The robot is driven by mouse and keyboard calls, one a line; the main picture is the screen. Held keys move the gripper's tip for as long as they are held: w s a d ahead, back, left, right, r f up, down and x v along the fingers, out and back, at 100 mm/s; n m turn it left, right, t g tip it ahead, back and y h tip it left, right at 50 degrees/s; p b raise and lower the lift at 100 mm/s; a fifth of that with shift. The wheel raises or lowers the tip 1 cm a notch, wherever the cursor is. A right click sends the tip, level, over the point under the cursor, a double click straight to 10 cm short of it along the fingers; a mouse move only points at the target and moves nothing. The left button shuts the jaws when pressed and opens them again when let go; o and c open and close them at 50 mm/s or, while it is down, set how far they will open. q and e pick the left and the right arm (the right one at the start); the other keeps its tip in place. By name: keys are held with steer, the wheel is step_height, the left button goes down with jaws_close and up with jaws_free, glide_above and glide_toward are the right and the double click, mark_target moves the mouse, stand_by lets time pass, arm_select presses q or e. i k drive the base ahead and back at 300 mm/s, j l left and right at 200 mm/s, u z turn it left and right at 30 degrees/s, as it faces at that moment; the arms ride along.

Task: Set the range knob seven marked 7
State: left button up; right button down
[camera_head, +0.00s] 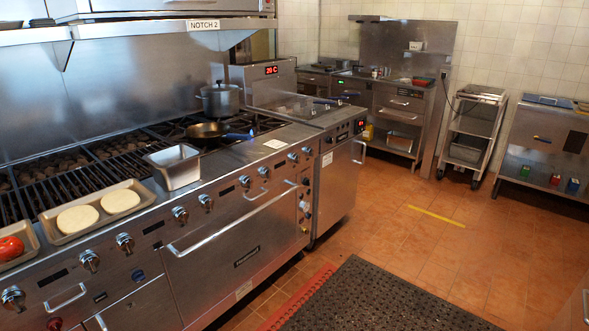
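The range (215,240) runs from the lower left toward the middle, with a row of round metal knobs along its front panel. Knobs show at the far left (12,298), further along (89,260), near the middle of the panel (180,215), and toward its right part (244,181). Several more knobs sit between and beyond these. Their markings are too small to read, so I cannot tell which one is marked 7 or how it is turned. Neither of my grippers is in view.
A tray with two pale round patties (130,207), a steel pan (173,167), a skillet (205,130) and a pot (219,99) stand on the range. An oven handle (230,222) juts out below the knobs. A dark mat (380,297) lies on the open tiled floor in front.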

mark_target(248, 182)
steer(key=i, duration=1.9)
